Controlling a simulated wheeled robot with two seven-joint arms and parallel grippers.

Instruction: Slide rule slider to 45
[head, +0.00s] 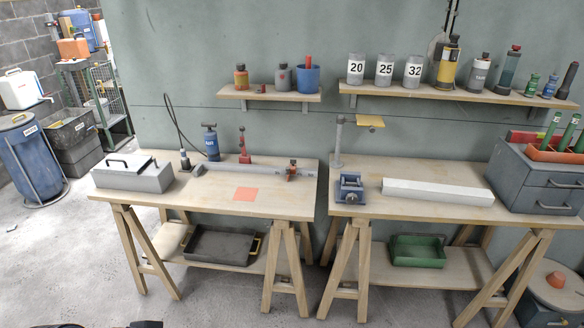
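A long grey rule bar (238,173) lies along the back part of the left workbench. The scale marks and numbers are too small to read, so I cannot tell the slider's setting. Neither of my grippers can be made out; only small dark shapes show at the bottom edge of the head view.
An orange square (245,194) lies on the left workbench (215,205), right of a grey metal box (133,174). A blue vise (349,187) and long white block (438,192) are on the right workbench (400,212). A narrow gap separates the benches.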

